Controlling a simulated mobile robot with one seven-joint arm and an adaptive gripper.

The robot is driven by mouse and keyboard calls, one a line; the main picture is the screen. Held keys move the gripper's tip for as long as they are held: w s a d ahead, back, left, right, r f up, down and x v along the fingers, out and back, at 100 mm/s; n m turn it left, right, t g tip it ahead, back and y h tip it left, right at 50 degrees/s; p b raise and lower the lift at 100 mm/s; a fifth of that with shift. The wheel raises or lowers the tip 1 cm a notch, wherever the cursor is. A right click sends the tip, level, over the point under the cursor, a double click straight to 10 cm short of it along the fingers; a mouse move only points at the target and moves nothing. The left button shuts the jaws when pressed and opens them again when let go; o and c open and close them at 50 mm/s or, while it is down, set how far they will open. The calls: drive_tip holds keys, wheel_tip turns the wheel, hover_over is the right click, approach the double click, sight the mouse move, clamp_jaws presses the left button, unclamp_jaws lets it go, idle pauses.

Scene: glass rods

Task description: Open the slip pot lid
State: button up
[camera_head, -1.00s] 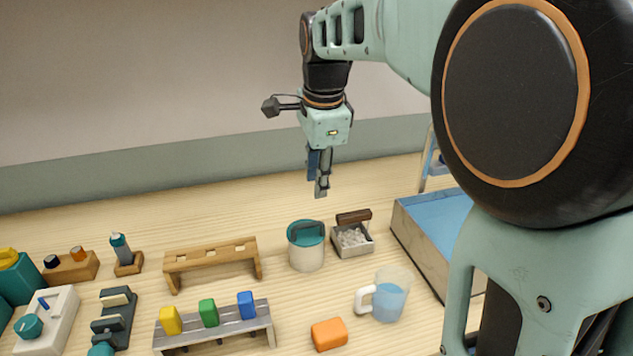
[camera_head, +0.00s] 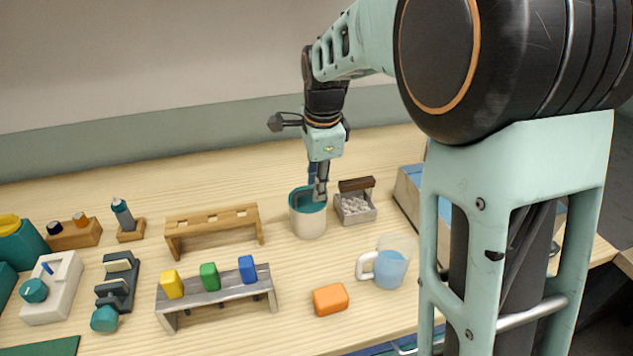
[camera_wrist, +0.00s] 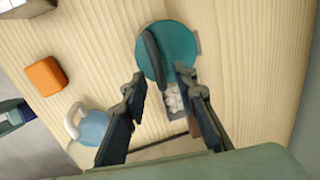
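The slip pot (camera_head: 309,222) is a cream pot with a round teal lid (camera_head: 300,193), standing upright on the table. The lid sits on the pot, and its dark bar handle (camera_wrist: 151,52) runs across the top in the wrist view, where the teal lid (camera_wrist: 178,50) fills the upper middle. My gripper (camera_head: 321,190) is low over the pot and hides part of the lid in the head view. In the wrist view my gripper (camera_wrist: 160,80) is open and empty, with its fingertips apart on either side of the handle's line. Contact with the lid cannot be told.
A small grey box of white pieces (camera_head: 356,218) with a brown bar stands close right of the pot. A wooden rack (camera_head: 212,219) is to its left. A jug of blue liquid (camera_head: 390,268) and an orange block (camera_head: 330,299) are in front. A large blue-lined tray (camera_head: 408,190) lies right.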

drive_tip(key=shift+c, duration=0.4)
clamp_jaws()
drive_tip(key=shift+r, duration=0.15)
